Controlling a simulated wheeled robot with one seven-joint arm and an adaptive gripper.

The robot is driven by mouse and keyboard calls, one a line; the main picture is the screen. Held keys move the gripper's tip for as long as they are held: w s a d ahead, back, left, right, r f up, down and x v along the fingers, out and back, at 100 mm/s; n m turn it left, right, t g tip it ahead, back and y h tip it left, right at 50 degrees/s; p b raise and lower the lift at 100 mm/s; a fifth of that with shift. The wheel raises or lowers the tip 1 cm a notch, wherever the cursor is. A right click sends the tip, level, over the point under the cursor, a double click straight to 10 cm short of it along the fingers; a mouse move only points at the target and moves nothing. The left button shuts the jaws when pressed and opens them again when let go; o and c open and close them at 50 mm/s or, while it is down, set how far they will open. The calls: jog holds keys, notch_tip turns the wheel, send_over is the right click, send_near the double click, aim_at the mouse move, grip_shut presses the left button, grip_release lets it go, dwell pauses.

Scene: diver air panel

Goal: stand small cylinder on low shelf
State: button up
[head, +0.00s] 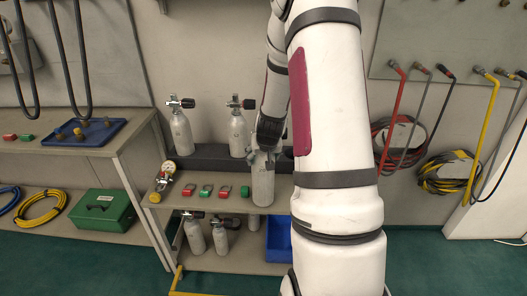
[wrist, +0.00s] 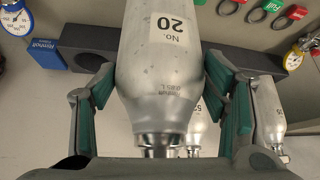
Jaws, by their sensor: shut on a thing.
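A silver cylinder (head: 263,184) is in my gripper (head: 264,152), which is shut around its upper part. It hangs about upright at the front edge of the upper board; whether its base touches the board I cannot tell. In the wrist view the cylinder (wrist: 160,45) shows a "No. 20" label, and the green-padded fingers of my gripper (wrist: 160,88) press on both its sides near the neck. The low shelf (head: 217,263) is below the board. Cylinders with black valves (head: 194,236) (head: 220,238) stand on it, left of a blue crate (head: 279,241).
Two cylinders (head: 181,132) (head: 238,133) stand at a dark rack (head: 205,158) at the back of the upper board. Red and green tags (head: 206,191) and a gauge (head: 166,172) lie there. A yellow rail (head: 178,280) edges the low shelf. A side bench (head: 135,140) stands left.

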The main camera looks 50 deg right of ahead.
jog(key=shift+w+d, duration=0.1)
jog(key=o, duration=1.7)
jog(key=shift+f, duration=0.1)
jog(key=shift+o, duration=1.4)
